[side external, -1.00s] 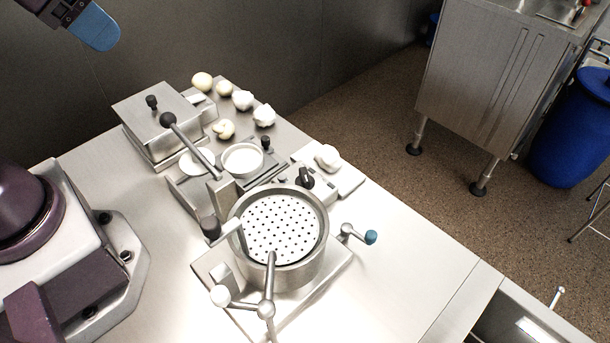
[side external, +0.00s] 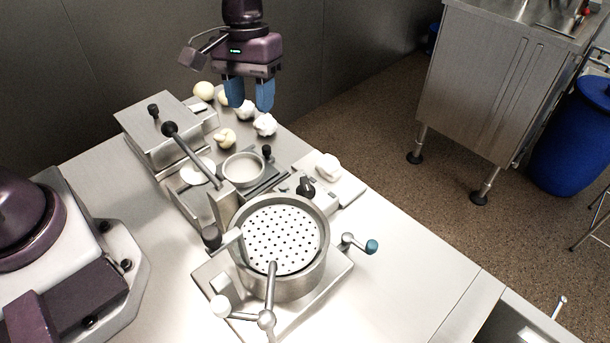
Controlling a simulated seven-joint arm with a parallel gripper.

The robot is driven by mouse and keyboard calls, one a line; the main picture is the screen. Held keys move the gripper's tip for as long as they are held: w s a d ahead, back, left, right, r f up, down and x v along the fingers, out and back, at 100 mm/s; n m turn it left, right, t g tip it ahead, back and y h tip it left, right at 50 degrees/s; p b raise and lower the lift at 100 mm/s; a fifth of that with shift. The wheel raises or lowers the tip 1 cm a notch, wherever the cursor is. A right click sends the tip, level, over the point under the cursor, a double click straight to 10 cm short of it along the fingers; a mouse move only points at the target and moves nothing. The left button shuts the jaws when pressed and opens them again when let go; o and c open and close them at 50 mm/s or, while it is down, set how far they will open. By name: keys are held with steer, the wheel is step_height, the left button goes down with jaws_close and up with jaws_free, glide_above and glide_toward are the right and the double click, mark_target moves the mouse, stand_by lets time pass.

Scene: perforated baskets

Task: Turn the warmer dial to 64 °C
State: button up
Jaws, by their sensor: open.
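A small black knob (side external: 305,187), which looks like the warmer dial, sits on a light metal panel (side external: 288,190) behind the round perforated basket. Its scale marks are too small to read, so its setting cannot be told. My gripper (side external: 249,107) is open, with two blue fingers pointing down and a gap between them. It is empty and hangs above the back of the table, up and to the left of the knob, apart from it.
A long black-tipped lever (side external: 192,153) rises at the left. The table's right front is clear.

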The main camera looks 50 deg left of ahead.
mark_target(305, 182)
steer(key=w+d+f+n+h, duration=0.2)
steer(key=w+d+f+n, duration=0.2)
steer(key=w+n, duration=0.3)
steer(key=shift+g, duration=0.3)
steer(key=x, duration=1.3)
steer(key=shift+s+a, duration=0.15)
steer(key=shift+s, duration=0.05)
steer(key=shift+r, duration=0.1)
jaws_close()
